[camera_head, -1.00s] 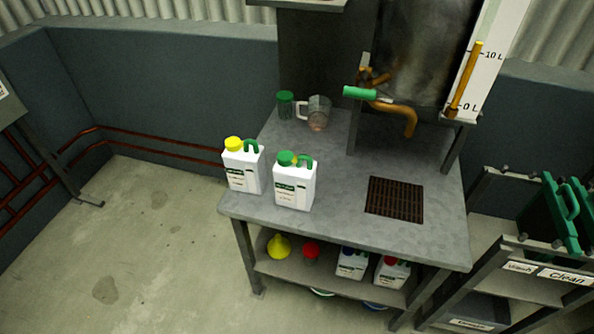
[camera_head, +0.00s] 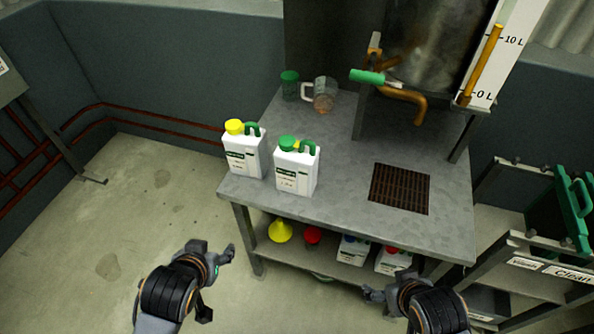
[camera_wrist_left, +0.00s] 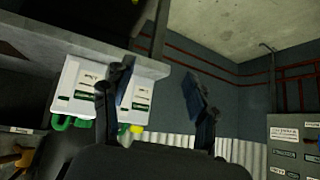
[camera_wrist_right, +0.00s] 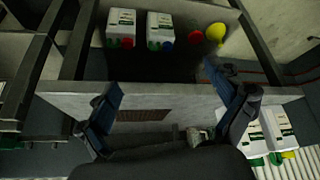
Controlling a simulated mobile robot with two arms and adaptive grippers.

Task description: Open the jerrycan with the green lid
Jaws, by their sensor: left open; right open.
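The white jerrycan with the green lid (camera_head: 296,172) stands upright on the grey table, its lid (camera_head: 287,143) on top beside a green handle. The similar jerrycan with a yellow lid (camera_head: 244,154) stands to its left. My left gripper (camera_head: 218,284) is open and empty, in front of the table and below its top. In the left wrist view, white jerrycans (camera_wrist_left: 85,88) appear upside down beyond the open fingers (camera_wrist_left: 158,85). My right gripper (camera_wrist_right: 165,88) is open and empty, low before the table's front; its fingers are partly hidden in the head view.
The table (camera_head: 345,205) carries a drain grate (camera_head: 400,188), a green-lidded jar (camera_head: 290,86) and a clear jug (camera_head: 325,95). A tank tap (camera_head: 367,77) overhangs the back. The lower shelf holds a yellow funnel (camera_head: 280,231) and further jerrycans. A rack (camera_head: 520,220) stands right.

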